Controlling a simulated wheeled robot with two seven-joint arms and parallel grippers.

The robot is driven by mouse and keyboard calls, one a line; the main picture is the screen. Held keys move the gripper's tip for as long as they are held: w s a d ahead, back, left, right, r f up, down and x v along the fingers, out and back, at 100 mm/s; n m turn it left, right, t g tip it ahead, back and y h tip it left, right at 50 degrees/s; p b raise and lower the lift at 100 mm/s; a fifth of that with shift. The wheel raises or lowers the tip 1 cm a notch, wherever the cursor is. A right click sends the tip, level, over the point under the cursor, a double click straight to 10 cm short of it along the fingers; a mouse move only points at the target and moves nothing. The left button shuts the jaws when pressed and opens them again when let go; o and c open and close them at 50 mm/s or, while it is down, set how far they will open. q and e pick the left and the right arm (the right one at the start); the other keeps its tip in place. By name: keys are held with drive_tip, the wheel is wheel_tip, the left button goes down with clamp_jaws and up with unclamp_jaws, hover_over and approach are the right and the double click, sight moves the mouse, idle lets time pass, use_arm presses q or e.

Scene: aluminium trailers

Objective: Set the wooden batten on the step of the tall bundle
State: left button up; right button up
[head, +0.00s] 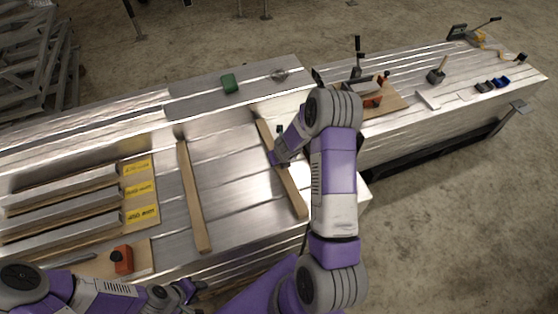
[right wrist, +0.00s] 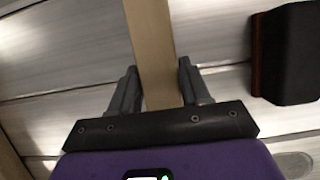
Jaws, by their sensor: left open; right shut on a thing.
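A long wooden batten (head: 293,194) lies lengthwise under my right gripper (head: 276,160). The right gripper is shut on this batten, which also shows between its fingers in the right wrist view (right wrist: 150,42). I cannot tell whether the batten is clear of the metal below it. A second wooden batten (head: 195,200) lies to the left on the shiny aluminium bundle (head: 225,165). A raised metal level (head: 195,102) runs along the back of this bundle. My left gripper (head: 188,291) is open and empty near the bundle's front edge, at the bottom of the head view.
Several metal profiles (head: 65,190) with yellow labels (head: 138,190) lie at left. An orange-red tool (head: 122,260) is near the front edge. A green object (head: 229,82) sits at the back. Another bundle at right (head: 405,130) carries tools and a dark cup (head: 436,76).

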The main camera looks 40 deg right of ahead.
drive_tip(key=o, duration=1.3)
drive_tip(key=shift+o, duration=0.2)
drive_tip(key=shift+r+p, duration=0.35)
drive_tip(key=p+v, duration=0.4)
drive_tip(key=v, duration=0.7)
drive_tip(key=shift+r+p, duration=0.25)
drive_tip(key=shift+p, duration=0.15)
drive_tip(key=shift+s+a, duration=0.1)
drive_tip(key=shift+s, duration=0.05)
